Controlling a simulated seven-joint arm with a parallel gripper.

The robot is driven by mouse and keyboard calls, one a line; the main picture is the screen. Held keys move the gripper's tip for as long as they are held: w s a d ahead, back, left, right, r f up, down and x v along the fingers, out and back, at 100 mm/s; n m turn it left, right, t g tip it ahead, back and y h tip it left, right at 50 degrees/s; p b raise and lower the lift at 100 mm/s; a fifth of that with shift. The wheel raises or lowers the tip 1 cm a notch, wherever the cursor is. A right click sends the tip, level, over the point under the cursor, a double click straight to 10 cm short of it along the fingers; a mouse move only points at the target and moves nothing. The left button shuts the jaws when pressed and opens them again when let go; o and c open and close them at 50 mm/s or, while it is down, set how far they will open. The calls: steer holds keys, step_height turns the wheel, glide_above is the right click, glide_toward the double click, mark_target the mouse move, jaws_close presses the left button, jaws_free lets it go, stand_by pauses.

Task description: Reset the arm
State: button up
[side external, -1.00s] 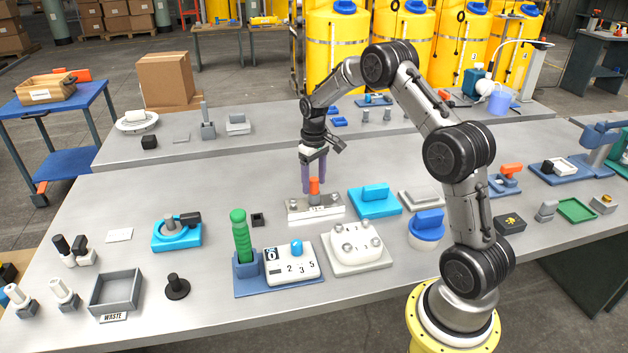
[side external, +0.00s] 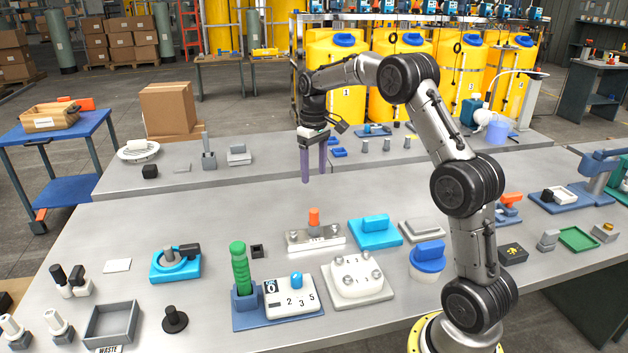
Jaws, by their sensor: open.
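My gripper (side external: 314,178) has two purple fingers pointing down. It is open and empty, raised above the metal plate (side external: 316,238) with the orange knob (side external: 314,216). A clear gap shows between the fingertips and the knob. The knob stands upright on the plate.
Around the plate on the grey table (side external: 200,225) stand a green-handled tool (side external: 240,270) in a blue holder, a dial box (side external: 290,294), a white block with metal studs (side external: 357,279) and a bright blue block (side external: 375,230). The space above the table around my gripper is clear.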

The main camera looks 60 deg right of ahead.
steer(key=shift+r, duration=0.1)
steer(key=a+r+n+t, duration=0.1)
steer(key=a+r+t, duration=0.1)
steer(key=a+r, duration=0.55)
steer(key=s+a+r+n+t, duration=0.2)
steer(key=s+a+r, duration=0.7)
steer(key=s, duration=0.2)
steer(key=s+a+f+t, duration=0.15)
steer(key=s+a, duration=0.35)
steer(key=s, duration=0.5)
steer(key=s+a+f, duration=0.1)
steer(key=s+f, duration=0.6)
steer(key=f, duration=0.1)
steer(key=shift+a+m, duration=0.25)
steer(key=shift+m, duration=0.15)
